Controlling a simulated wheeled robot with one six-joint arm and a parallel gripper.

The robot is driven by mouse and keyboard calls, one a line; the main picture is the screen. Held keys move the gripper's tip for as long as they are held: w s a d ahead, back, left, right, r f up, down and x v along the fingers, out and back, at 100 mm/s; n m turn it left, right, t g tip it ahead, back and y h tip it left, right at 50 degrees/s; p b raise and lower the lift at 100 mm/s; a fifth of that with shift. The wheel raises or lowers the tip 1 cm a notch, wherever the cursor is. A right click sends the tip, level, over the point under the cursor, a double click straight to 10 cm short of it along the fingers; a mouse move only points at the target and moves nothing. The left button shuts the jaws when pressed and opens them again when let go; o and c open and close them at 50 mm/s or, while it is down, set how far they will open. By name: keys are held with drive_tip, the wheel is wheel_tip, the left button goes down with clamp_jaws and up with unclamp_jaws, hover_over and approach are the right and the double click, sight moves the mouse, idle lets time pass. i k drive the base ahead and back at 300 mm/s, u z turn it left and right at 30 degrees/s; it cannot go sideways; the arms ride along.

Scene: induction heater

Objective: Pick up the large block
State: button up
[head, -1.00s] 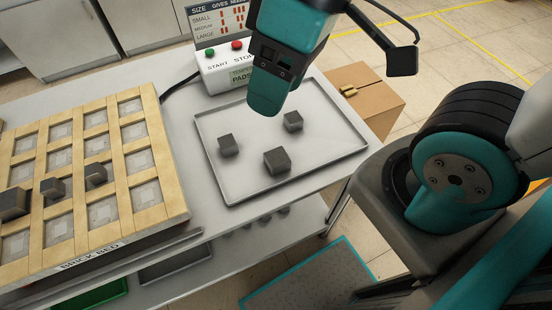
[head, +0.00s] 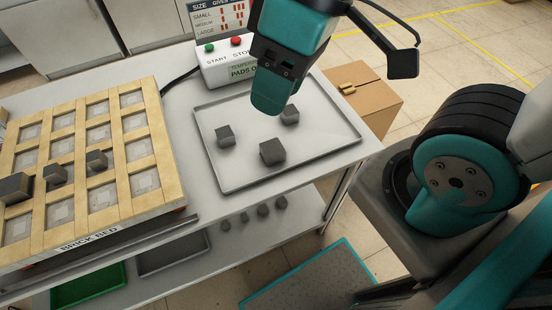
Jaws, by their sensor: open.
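Three dark grey blocks stand on the metal tray (head: 225,178). The largest-looking block (head: 272,151) is at the front middle of the tray. A smaller block (head: 225,136) is to its left, and another block (head: 290,115) is at the back right. My gripper (head: 272,98) is above the back of the tray, higher than the blocks and apart from them. It is open and holds nothing that I can see. Its far finger is hidden behind the near teal one.
A wooden brick bed (head: 112,215) with several square pads and three grey blocks stands at left. A control box (head: 222,62) with start and stop buttons is behind the tray. A cardboard box (head: 375,100) is at right. Several small blocks lie on the lower shelf (head: 205,275).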

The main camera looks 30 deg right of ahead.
sight(271, 151)
drive_tip(key=k, duration=1.2)
drive_tip(key=u, duration=0.5)
drive_tip(key=i, duration=0.8)
drive_tip(key=z, duration=0.15)
